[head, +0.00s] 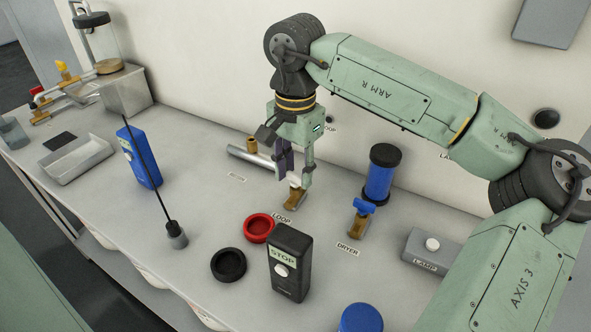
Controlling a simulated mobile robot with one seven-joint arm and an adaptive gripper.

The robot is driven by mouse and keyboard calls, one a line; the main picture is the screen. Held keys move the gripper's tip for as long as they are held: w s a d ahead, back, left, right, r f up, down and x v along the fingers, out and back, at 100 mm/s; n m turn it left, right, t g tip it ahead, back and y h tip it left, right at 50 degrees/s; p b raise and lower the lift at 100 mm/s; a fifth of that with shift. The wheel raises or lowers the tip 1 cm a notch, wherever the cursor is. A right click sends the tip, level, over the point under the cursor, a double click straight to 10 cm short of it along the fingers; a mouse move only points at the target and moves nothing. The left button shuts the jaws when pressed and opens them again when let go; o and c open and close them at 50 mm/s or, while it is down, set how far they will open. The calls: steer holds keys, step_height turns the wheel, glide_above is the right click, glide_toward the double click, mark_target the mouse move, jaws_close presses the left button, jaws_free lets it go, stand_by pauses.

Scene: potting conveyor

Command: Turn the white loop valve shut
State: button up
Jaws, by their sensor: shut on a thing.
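The white loop valve has a brass body (295,199) standing on the bench behind the label "LOOP" (281,218). A small part of its white handle (294,183) shows between my fingers; the rest is hidden, so I cannot tell which way it is turned. My gripper (296,181) points down over the valve from above and is shut on the white handle.
A blue-handled valve (361,206) marked "DRYER" stands to the right, before a blue cylinder (381,173). A black STOP box (290,262), a red ring (259,228) and a black ring (228,264) stand in front. A grey pipe (250,156) lies left of my gripper.

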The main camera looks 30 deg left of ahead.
mark_target(295, 175)
steer(key=shift+n, duration=0.7)
steer(key=o, duration=1.2)
steer(key=shift+c, duration=0.2)
steer(key=shift+r, duration=0.1)
step_height(295, 175, up, 12)
